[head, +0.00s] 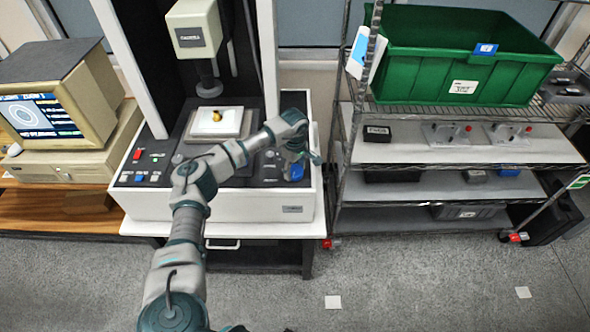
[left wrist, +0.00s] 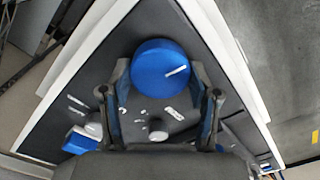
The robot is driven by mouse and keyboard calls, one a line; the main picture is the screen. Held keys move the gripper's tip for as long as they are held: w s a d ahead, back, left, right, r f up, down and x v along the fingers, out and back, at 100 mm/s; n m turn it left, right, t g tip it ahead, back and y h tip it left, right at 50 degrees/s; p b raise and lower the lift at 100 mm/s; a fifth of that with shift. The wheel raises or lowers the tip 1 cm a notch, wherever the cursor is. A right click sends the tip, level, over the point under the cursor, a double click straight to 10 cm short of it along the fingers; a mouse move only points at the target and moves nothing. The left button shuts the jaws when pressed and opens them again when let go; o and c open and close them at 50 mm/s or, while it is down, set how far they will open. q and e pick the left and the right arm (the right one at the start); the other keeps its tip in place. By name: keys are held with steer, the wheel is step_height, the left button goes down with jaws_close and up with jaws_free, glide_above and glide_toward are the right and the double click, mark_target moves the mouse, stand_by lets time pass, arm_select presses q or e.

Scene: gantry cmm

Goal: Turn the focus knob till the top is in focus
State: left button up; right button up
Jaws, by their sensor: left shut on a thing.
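The blue focus knob (left wrist: 165,66) has a white line mark that points to the upper right in the left wrist view. My left gripper (left wrist: 162,72) is shut on it, with one finger on each side. In the head view the knob (head: 296,171) shows at the right of the machine's front panel, under my left gripper (head: 299,160). A small brass-coloured part (head: 217,116) sits on a white plate on the machine's stage, below the camera head (head: 195,30). The monitor (head: 41,117) at the left shows a round picture, too small to judge its sharpness. My right gripper is not in view.
Smaller grey knobs (left wrist: 158,129) and a blue switch (left wrist: 79,141) lie close to the gripper on the panel. A wire shelf with a green crate (head: 462,57) stands at the right.

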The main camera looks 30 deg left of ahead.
mark_target(294, 169)
arm_select(q)
steer(key=shift+w+a+r, duration=0.1)
steer(key=shift+w+r, duration=0.1)
steer(key=shift+r, duration=0.15)
steer(key=o, duration=0.9)
steer(key=shift+o, duration=1.3)
steer(key=shift+s+f, duration=0.1)
steer(key=shift+f, duration=0.1)
step_height(294, 169, up, 12)
steer(key=shift+a+f, duration=0.1)
